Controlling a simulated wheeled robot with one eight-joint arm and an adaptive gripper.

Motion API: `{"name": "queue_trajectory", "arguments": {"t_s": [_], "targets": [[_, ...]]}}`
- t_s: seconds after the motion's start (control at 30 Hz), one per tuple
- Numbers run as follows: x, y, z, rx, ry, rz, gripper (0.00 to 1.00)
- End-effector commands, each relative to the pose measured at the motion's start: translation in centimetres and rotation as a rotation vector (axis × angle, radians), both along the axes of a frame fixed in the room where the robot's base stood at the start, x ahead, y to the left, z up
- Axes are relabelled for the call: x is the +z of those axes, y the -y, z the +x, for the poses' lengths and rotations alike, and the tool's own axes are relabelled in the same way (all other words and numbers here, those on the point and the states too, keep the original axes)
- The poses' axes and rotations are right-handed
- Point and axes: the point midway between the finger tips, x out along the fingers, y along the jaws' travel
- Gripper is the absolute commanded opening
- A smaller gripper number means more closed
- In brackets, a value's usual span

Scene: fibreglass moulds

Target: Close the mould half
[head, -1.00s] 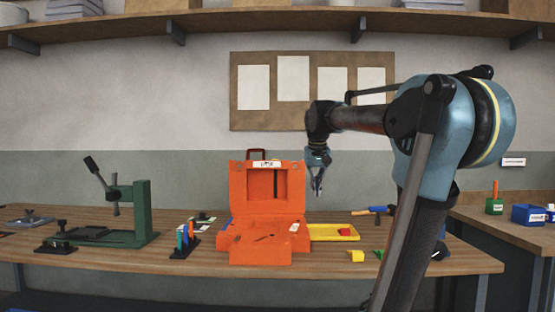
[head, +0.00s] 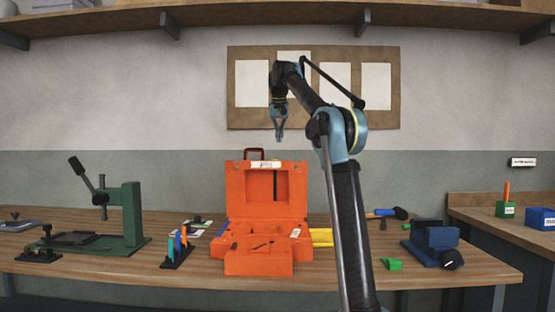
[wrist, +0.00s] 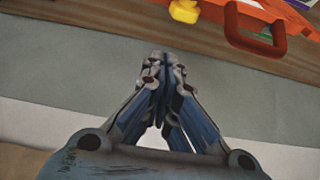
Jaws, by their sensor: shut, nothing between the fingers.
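An orange hinged case-like mould stands open on the bench in the head view. Its raised half (head: 235,195) stands upright at the back with a small label on its top edge, and its lower half (head: 258,262) lies flat in front. A dark red handle (head: 246,154) shows behind the raised half; in the wrist view a red handle (wrist: 254,40) shows at the upper right. My gripper (head: 279,139) is above the raised half, apart from it, pointing down. In the wrist view its fingers (wrist: 163,62) are together and empty.
A green lever press (head: 132,215) and a rack of coloured tools (head: 178,246) stand left. A yellow tray (head: 321,237), partly behind my arm, a hammer (head: 387,212), a green block (head: 391,264) and a blue vise (head: 435,240) lie right. A shelf (head: 280,20) runs overhead.

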Motion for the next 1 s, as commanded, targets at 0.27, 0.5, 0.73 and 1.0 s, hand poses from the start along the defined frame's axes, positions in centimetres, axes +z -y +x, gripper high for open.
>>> {"name": "queue_trajectory", "arguments": {"t_s": [0.27,0.5,0.73,1.0], "targets": [[0.1,-1.0,1.4,-0.001,0.007,0.002,0.00],[-2.4,-0.9,2.4,-0.002,0.007,0.002,0.00],[-5.9,-0.7,3.9,-0.004,0.007,0.001,0.00],[-8.9,-0.6,4.1,-0.002,0.007,0.002,0.00]]}}
